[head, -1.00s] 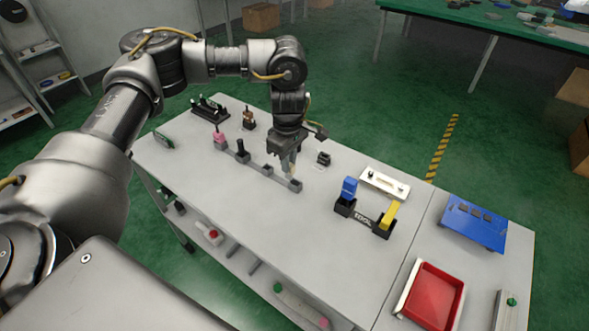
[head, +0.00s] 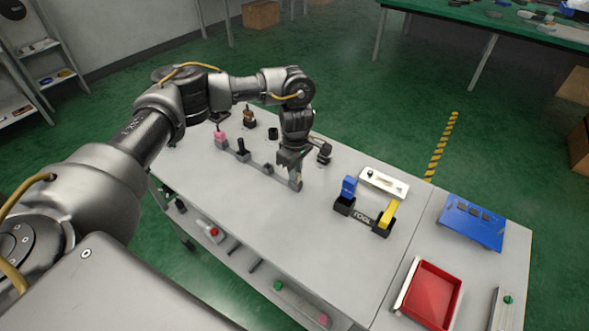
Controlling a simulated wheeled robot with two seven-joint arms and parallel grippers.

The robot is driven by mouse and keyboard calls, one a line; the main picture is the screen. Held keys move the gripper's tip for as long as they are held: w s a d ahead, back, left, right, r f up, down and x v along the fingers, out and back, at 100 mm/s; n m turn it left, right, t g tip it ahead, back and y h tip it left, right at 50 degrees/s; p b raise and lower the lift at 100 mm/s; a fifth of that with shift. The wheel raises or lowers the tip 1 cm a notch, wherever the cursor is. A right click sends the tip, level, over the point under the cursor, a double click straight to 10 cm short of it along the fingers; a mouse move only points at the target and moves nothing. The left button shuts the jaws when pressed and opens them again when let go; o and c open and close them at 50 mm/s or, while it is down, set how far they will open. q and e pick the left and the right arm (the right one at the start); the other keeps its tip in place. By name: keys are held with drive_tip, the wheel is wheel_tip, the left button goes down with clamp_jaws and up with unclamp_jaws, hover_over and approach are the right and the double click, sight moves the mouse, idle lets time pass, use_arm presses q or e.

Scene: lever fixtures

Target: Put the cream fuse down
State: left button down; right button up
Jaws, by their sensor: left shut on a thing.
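My left gripper (head: 292,165) points down over the near right end of a grey socket strip (head: 280,177), close above or at its end socket (head: 296,185). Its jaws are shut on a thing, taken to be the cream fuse. The fuse is hidden or too small to make out, so I cannot tell whether it touches the socket. A pink piece (head: 220,137) and a black piece (head: 242,150) stand upright on the same strip, at its far left part. A middle socket (head: 267,168) looks empty. My right gripper is not in view.
A small black fixture (head: 324,154) stands just right of the gripper. Further right are a black holder (head: 366,219) with blue and yellow pieces, a white plate (head: 384,183), a blue board (head: 472,222) and a red tray (head: 433,296). The table's front left is clear.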

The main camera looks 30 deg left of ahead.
use_arm(q)
drive_tip(key=shift+f, duration=0.1)
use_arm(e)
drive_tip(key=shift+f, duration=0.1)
use_arm(q)
drive_tip(key=shift+f, duration=0.15)
drive_tip(key=c, duration=1.5)
unclamp_jaws()
drive_tip(key=shift+o, duration=0.6)
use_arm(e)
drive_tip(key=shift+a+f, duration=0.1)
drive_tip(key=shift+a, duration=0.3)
use_arm(q)
drive_tip(key=shift+r, duration=0.45)
wheel_tip(320, 180, up, 12)
drive_tip(key=b, duration=0.1)
drive_tip(key=shift+f, duration=0.2)
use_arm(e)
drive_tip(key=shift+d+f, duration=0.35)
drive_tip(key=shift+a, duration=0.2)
